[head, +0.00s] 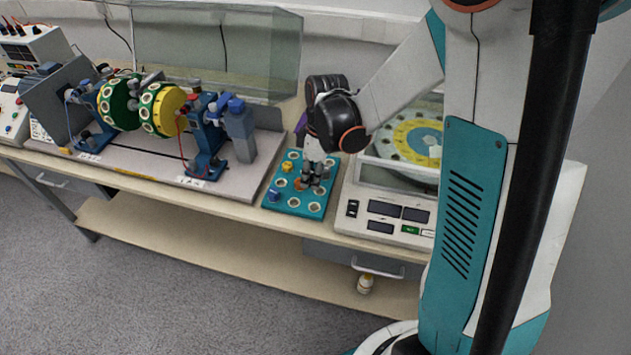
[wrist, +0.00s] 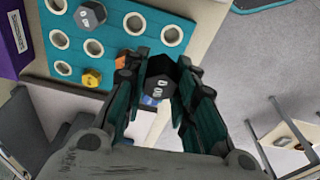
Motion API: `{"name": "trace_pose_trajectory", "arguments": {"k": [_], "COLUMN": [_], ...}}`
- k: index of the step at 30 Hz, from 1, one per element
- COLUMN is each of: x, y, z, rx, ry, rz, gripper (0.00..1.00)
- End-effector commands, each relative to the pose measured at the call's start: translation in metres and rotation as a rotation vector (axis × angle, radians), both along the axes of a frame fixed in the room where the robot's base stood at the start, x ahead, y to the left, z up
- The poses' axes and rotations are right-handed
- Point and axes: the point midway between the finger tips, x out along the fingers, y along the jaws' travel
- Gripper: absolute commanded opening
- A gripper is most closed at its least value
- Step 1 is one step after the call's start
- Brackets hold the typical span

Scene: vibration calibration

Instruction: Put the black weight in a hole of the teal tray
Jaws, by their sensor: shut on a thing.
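My gripper (wrist: 160,95) is shut on the black weight (wrist: 157,78), a dark hexagonal piece with pale marks on its top face. In the wrist view the weight sits between the teal-sided fingers, over the edge of the teal tray (wrist: 115,17). In the head view my gripper (head: 311,180) is over the middle of the teal tray (head: 283,208), and the weight is hard to make out. The tray has several white-rimmed round holes, several of them empty. A grey weight (wrist: 90,14) and a yellow weight (wrist: 91,77) are on the tray.
An orange piece (wrist: 121,62) is partly hidden by a finger. A blue weight (head: 274,194) is at the tray's left front. A drum rig (head: 150,110) stands left of the tray. A white instrument (head: 385,215) with a glass-sided case stands close on the right.

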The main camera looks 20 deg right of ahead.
Motion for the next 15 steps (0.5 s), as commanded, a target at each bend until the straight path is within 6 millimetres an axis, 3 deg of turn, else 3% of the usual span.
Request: {"name": "trace_pose_trajectory", "arguments": {"k": [6, 15], "x": [-0.012, -0.017], "y": [0.0, 0.001], "z": [-0.003, -0.006], "rx": [-0.001, -0.001], "ry": [0.001, 0.002], "rz": [0.324, 0.454], "gripper": [0.02, 0.02]}}
